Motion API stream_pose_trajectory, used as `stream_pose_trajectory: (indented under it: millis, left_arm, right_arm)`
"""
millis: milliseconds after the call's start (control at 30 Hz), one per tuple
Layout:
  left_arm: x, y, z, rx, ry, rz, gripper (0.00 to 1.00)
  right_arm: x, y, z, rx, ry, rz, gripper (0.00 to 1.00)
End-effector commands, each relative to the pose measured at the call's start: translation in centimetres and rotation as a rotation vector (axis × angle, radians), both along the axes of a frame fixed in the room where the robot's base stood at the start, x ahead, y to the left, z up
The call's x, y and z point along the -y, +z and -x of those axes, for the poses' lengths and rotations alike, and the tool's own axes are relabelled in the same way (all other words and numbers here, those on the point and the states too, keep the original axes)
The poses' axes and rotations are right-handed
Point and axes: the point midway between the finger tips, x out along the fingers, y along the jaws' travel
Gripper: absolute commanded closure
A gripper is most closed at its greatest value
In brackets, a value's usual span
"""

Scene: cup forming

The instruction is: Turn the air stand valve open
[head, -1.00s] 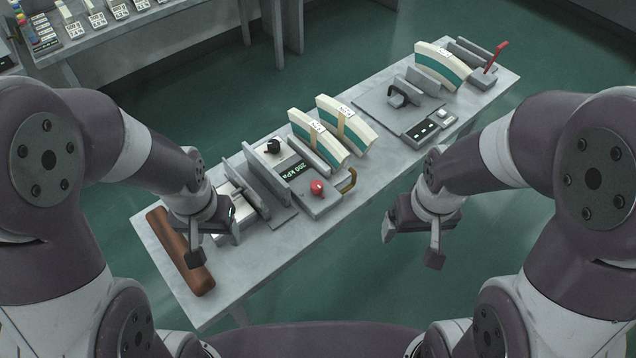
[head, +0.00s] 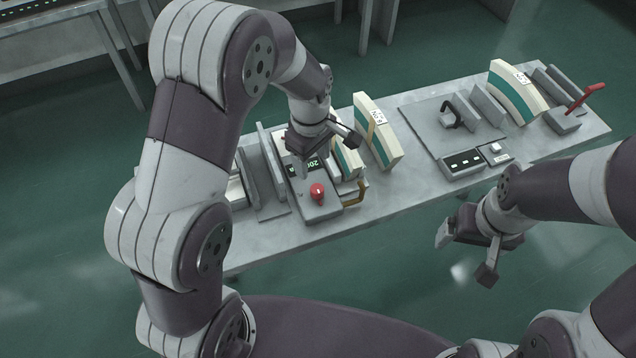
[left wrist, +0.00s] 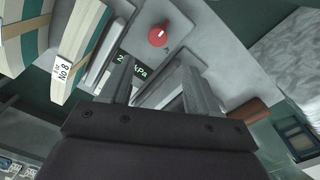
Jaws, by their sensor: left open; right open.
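The air stand (head: 322,211) is a grey box on the bench with a green-lit display (head: 313,163), a red round knob (head: 318,192) and a brass curved pipe (head: 355,192). The red knob (left wrist: 158,36) and part of the "kPa" display (left wrist: 135,63) also show in the left wrist view. My left gripper (head: 327,152) is open and empty above the far part of the stand. It hides the stand's black knob in the head view. My right gripper (head: 466,254) is open and empty off the bench's front edge, right of the stand.
Cream-and-green curved blocks (head: 377,130) stand close beside the stand, one partly behind my left gripper. Upright grey plates (head: 270,158) stand to its left. Further right are a grey plate with a black handle (head: 451,114) and a red lever (head: 588,96).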

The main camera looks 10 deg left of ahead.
Motion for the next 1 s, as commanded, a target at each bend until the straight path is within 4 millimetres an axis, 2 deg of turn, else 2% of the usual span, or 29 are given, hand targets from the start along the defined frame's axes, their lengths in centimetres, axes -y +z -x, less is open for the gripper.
stream_pose_trajectory:
  millis: [200, 400, 567, 800, 833, 900, 1000]
  left_arm:
    - [0.1, -5.6, 0.0, -0.006, -0.002, -0.001, 0.39]
    - [0.2, -9.6, -0.1, -0.003, -0.003, -0.001, 0.39]
    - [0.2, -11.0, -0.2, -0.002, -0.004, 0.0, 0.39]
    - [0.2, -11.1, -0.2, -0.001, -0.004, -0.001, 0.39]
    - [0.2, -11.1, -0.2, -0.001, -0.004, -0.001, 0.45]
    - [0.2, -11.1, -0.2, -0.001, -0.004, -0.001, 0.68]
    - [0.2, -11.1, -0.2, -0.001, -0.004, -0.001, 0.95]
  right_arm:
    - [0.0, 0.5, 0.0, 0.0, 0.0, 0.0, 0.1]
    - [0.0, 0.8, 0.0, 0.0, 0.0, 0.0, 0.1]
    - [0.0, 0.8, 0.0, 0.0, 0.0, 0.0, 0.1]
    - [0.0, 0.8, 0.0, 0.0, 0.0, 0.0, 0.1]
    - [0.0, 0.8, 0.0, 0.0, 0.0, 0.0, 0.1]
    - [0.0, 0.8, 0.0, 0.0, 0.0, 0.0, 0.1]
    - [0.0, 0.8, 0.0, 0.0, 0.0, 0.0, 0.1]
